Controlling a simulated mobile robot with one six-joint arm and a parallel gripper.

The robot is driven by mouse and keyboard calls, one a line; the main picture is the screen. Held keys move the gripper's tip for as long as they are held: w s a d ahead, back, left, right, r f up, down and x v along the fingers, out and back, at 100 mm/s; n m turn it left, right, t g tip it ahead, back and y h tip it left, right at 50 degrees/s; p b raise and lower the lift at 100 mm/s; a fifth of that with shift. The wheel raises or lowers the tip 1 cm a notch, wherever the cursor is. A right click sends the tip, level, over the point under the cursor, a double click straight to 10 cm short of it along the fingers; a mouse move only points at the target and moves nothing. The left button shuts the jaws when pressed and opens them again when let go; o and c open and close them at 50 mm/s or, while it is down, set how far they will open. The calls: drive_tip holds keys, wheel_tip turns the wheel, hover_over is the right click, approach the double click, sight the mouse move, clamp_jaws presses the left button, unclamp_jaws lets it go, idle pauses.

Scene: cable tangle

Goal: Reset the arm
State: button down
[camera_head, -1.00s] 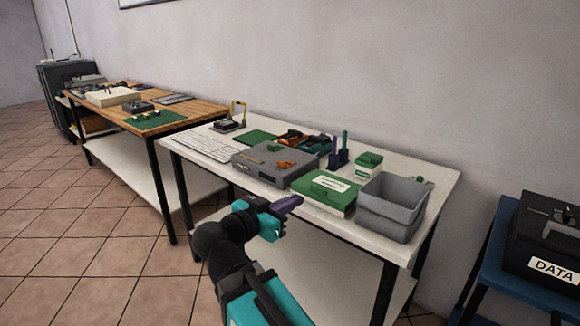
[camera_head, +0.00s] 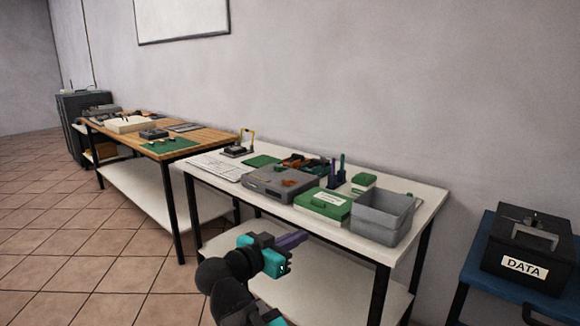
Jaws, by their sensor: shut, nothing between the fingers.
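My gripper (camera_head: 297,239) is at the lower middle of the head view, in front of the white table's front edge and apart from everything on it. Its purple fingers look shut and hold nothing. My teal and black arm folds up from the bottom edge, with the wrist bent toward the table. No object touches the gripper.
The white table (camera_head: 424,199) bears a keyboard (camera_head: 217,165), a grey box (camera_head: 279,181), a green-lidded box (camera_head: 323,203) and a grey bin (camera_head: 382,216). A wooden bench (camera_head: 203,140) stands left. A black DATA box (camera_head: 525,250) sits right on a blue stand. Floor at left is clear.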

drive_tip(key=d+f+g+h+p, duration=0.2)
drive_tip(key=d+f+g+p, duration=0.4)
drive_tip(key=d+f, duration=0.85)
drive_tip(key=s+d+f+g+y+p, duration=0.1)
drive_tip(key=s+d+f+g+p, duration=0.15)
drive_tip(key=s+d+f, duration=0.4)
drive_tip(key=s+d+f+g+y+p, duration=0.1)
drive_tip(key=s+d+f+g+p, duration=0.2)
drive_tip(key=f, duration=0.6)
drive_tip(key=s+d+f+n+g+y+p, duration=0.1)
drive_tip(key=s+f+g+y+p, duration=0.15)
drive_tip(key=s+f, duration=0.55)
drive_tip(key=s+d+f+n+g+y+p, duration=0.1)
drive_tip(key=s+f+n+g+y+p, duration=0.15)
drive_tip(key=s+f, duration=0.55)
drive_tip(key=s+a+f+n+y, duration=0.2)
drive_tip(key=s+a, duration=0.3)
drive_tip(key=s+a+f+n+g+y, duration=0.1)
drive_tip(key=s+a+n+y, duration=0.1)
drive_tip(key=s+a, duration=0.3)
drive_tip(key=shift+a+f+n+y+p, duration=0.25)
drive_tip(key=shift+f+n+y+p, duration=0.15)
drive_tip(key=shift+y, duration=0.4)
